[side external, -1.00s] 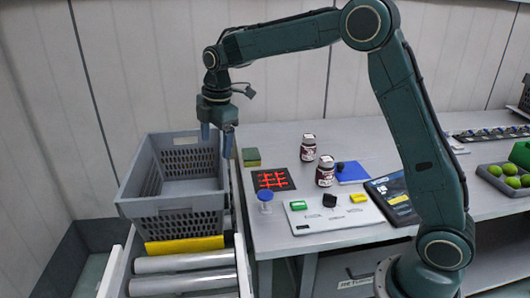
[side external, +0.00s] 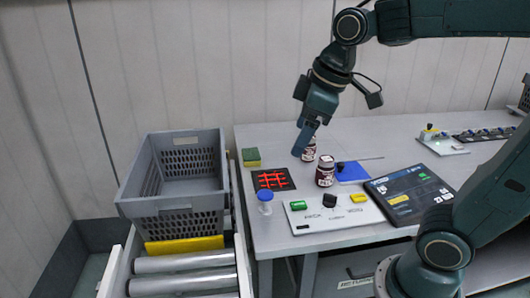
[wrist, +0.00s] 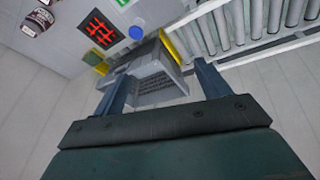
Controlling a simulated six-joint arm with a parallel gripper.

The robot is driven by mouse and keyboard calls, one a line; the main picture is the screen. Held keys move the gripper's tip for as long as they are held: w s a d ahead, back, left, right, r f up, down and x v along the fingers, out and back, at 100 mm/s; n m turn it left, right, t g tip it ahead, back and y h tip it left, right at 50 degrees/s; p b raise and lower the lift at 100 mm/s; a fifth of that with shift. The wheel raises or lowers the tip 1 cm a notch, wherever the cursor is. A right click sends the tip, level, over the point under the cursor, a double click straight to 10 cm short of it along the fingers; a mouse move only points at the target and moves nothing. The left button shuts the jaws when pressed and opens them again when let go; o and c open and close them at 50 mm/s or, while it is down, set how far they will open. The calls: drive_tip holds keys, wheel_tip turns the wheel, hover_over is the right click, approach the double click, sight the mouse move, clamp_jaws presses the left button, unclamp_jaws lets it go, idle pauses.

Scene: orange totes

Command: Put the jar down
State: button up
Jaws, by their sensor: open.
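A grey crate (side external: 180,205) stands on the roller conveyor (side external: 185,264) at left. On the table are a red-grid tile (side external: 273,180), a blue-capped vial (side external: 265,202), a white panel (side external: 340,216), a blue pad (side external: 352,173), a dark tablet (side external: 408,196) and a green-yellow sponge (side external: 251,157).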

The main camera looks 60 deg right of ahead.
drive_tip(key=s+f+m+t, duration=0.1)
drive_tip(key=s+f+m, duration=0.3)
drive_tip(key=s, duration=0.6)
drive_tip(key=shift+s+m, duration=0.4)
drive_tip(key=shift+m, duration=0.2)
drive_tip(key=shift+c, duration=0.4)
